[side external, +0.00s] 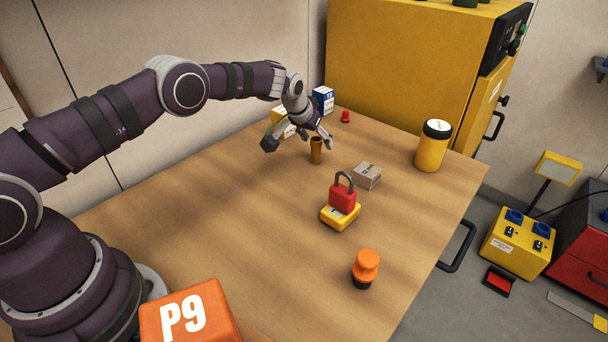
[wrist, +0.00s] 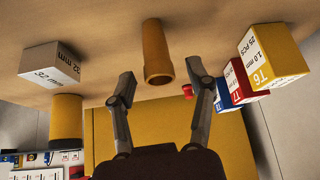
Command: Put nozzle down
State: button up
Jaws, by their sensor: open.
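The nozzle is a brown-orange, brass-like tube (side external: 316,150) that stands upright on the wooden table (side external: 250,215). It also shows in the wrist view (wrist: 156,50), where its wide end faces the fingertips. My gripper (side external: 298,143) is open, with its two fingers spread apart. In the wrist view my gripper (wrist: 160,78) has one fingertip on each side of the nozzle's near end, with a gap on both sides. No finger appears to touch the nozzle.
Small yellow and blue boxes (side external: 323,99) and a red knob (side external: 346,117) stand behind. A grey box (side external: 368,175), yellow canister (side external: 431,152), red padlock (side external: 343,197) on a yellow block, and orange knob (side external: 366,265) stand right. An orange P9 block (side external: 190,318) is in front.

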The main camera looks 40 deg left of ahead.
jog(key=s+d+r+m, duration=0.1)
jog(key=s+d+r, duration=0.2)
jog(key=s+r, duration=1.45)
jog(key=s+d+m+h, duration=0.1)
jog(key=s, duration=1.2)
jog(key=shift+f+g, duration=0.3)
jog(key=shift+g, duration=0.1)
